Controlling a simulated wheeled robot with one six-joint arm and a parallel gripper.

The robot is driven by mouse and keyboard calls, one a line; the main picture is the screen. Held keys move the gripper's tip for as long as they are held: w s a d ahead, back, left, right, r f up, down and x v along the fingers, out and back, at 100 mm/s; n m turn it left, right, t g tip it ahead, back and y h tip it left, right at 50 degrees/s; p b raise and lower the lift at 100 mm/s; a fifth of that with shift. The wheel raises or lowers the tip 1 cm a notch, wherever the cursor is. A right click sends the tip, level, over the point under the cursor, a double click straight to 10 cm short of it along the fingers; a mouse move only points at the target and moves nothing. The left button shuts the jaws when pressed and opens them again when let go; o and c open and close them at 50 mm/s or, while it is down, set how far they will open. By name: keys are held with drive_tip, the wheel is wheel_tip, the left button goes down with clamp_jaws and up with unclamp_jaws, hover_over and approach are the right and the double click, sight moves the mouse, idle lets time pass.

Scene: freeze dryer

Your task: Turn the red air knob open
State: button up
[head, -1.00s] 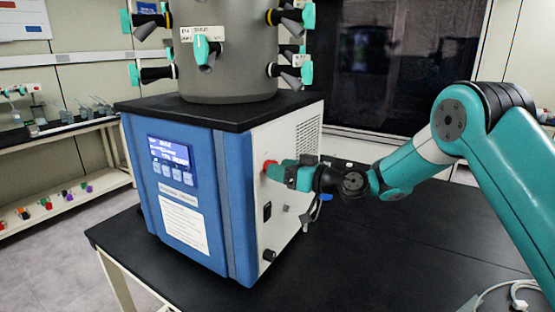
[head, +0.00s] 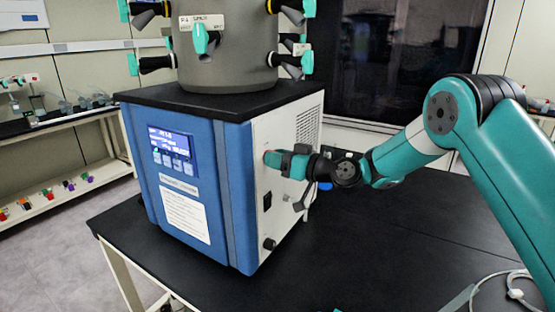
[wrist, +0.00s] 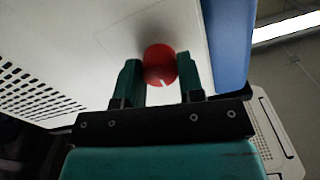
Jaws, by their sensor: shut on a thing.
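The red air knob (wrist: 160,63) is round with a white mark and sits on the white side panel of the freeze dryer (head: 190,190). In the wrist view the knob lies between the two fingers of my gripper (wrist: 157,80), which is shut on it. The white mark points down and slightly right in that view. In the head view my gripper (head: 275,160) reaches the panel from the right and hides most of the knob.
A black switch (head: 267,201) and a dark round fitting (head: 269,243) are on the panel below the knob. Shelves with small coloured items stand at the left.

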drive_tip(key=shift+m, duration=8.7)
drive_tip(key=shift+d+m, duration=0.1)
drive_tip(key=shift+m, duration=0.2)
drive_tip(key=o, duration=0.9)
drive_tip(key=shift+f, duration=0.1)
drive_tip(key=b+v, duration=0.6)
drive_tip(key=v, duration=1.1)
drive_tip(key=shift+s+d+b, duration=0.1)
drive_tip(key=shift+d+b, duration=0.1)
drive_tip(key=shift+b, duration=0.2)
